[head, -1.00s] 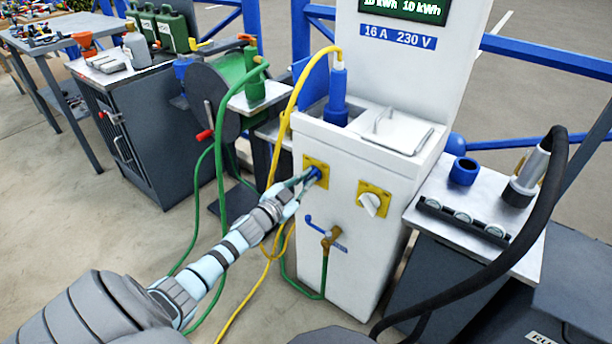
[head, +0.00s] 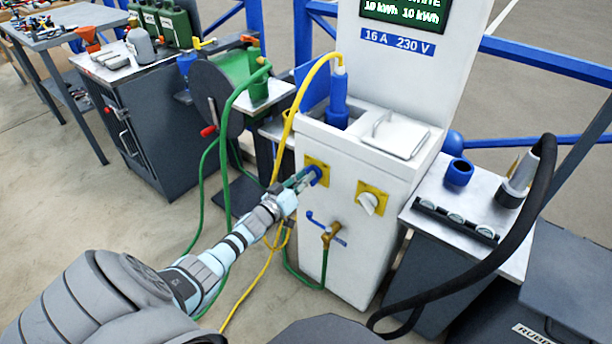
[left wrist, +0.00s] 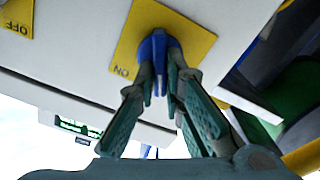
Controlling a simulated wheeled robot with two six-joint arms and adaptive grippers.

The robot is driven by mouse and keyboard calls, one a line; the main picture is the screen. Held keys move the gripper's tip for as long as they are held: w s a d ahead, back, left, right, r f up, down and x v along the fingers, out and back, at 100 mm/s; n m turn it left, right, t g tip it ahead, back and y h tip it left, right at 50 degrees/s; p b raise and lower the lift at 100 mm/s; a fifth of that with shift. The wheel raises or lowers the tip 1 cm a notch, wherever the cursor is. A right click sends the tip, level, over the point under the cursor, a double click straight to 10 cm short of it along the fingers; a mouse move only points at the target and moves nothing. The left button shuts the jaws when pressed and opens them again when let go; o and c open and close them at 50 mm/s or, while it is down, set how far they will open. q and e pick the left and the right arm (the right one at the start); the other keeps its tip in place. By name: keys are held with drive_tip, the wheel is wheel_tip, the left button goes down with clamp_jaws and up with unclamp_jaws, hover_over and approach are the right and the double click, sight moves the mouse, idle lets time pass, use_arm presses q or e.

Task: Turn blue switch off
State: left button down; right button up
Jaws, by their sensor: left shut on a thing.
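The blue switch (head: 317,174) is a blue rotary knob on a yellow plate (head: 325,162), on the front of the white power pedestal (head: 345,150). In the left wrist view the blue knob (left wrist: 158,55) sits on its yellow plate, with the letters "ON" readable. My left gripper (head: 309,178) is at the knob; in the left wrist view its fingers (left wrist: 158,80) are closed around the knob's sides. The fingers hide part of the knob in the head view. My right gripper is not in view.
A white switch (head: 369,203) on a second yellow plate is to the right. A brass tap (head: 330,232) with a blue lever is below. Yellow (head: 293,112) and green (head: 222,150) hoses hang close to my left arm. A black hose (head: 500,262) curves at right.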

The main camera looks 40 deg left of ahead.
use_arm(q)
drive_tip(key=shift+a+r+n, duration=0.15)
drive_tip(key=shift+n, duration=1.55)
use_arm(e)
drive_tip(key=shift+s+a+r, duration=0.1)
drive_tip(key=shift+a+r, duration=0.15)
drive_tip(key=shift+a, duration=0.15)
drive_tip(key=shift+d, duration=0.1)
use_arm(q)
drive_tip(key=c, duration=1.7)
unclamp_jaws()
drive_tip(key=s, duration=1.2)
